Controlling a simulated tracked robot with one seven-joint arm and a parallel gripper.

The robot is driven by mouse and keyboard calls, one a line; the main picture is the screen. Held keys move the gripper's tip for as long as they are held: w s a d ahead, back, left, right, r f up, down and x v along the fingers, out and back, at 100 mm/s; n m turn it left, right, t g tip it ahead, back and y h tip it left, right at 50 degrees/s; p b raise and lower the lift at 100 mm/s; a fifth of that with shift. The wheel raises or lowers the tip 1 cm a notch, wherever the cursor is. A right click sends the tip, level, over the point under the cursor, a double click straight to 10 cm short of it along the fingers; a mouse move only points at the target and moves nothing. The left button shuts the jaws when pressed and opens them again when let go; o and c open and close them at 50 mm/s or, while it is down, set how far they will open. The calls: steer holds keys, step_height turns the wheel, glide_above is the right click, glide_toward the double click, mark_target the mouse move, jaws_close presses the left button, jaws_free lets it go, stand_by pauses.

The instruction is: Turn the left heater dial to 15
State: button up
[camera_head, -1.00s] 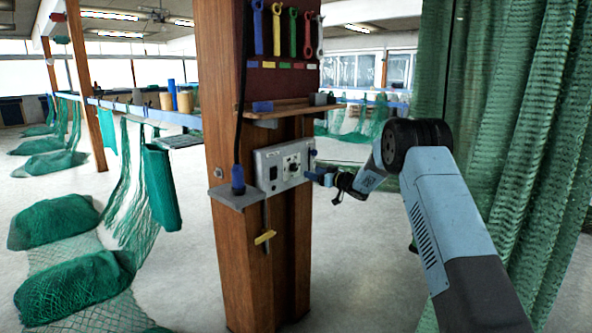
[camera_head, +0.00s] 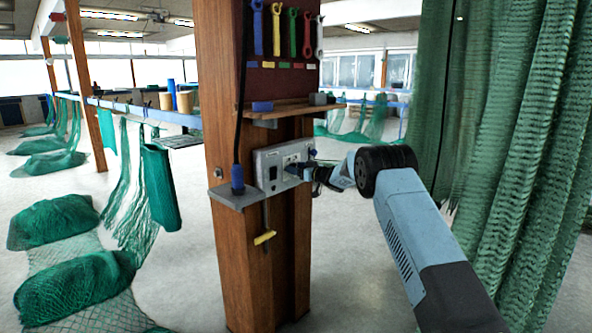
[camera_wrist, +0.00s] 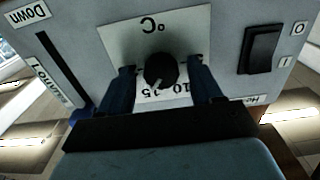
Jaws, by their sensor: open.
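The grey control panel (camera_head: 268,158) is fixed to the wooden post. My gripper (camera_head: 293,169) is at its front and hides the dial in the head view. In the wrist view the picture is upside down. A round black dial (camera_wrist: 161,70) sits on a white plate (camera_wrist: 118,32) marked °C, with the numbers 10 and 15 showing by its edge. A small pale mark on the dial points down and slightly left in the picture, toward the 15 side. My open gripper (camera_wrist: 162,88) has one blue finger on each side of the dial, with gaps visible.
A rocker switch (camera_wrist: 262,48) and a slot labelled Down (camera_wrist: 50,60) flank the dial. A small shelf (camera_head: 236,199) with a blue-ended cable is left of the panel. A wooden shelf (camera_head: 295,107) is above. Green netting (camera_head: 510,120) hangs at right.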

steer(key=shift+c, duration=0.3)
steer(key=c, duration=1)
steer(key=shift+n, duration=0.9)
steer(key=o, duration=1.1)
steer(key=shift+c, duration=0.2)
steer(key=shift+s, duration=0.1)
steer(key=v, duration=1.3)
steer(key=shift+s+d, duration=0.15)
steer(key=shift+d, duration=0.15)
steer(key=shift+f, duration=0.1)
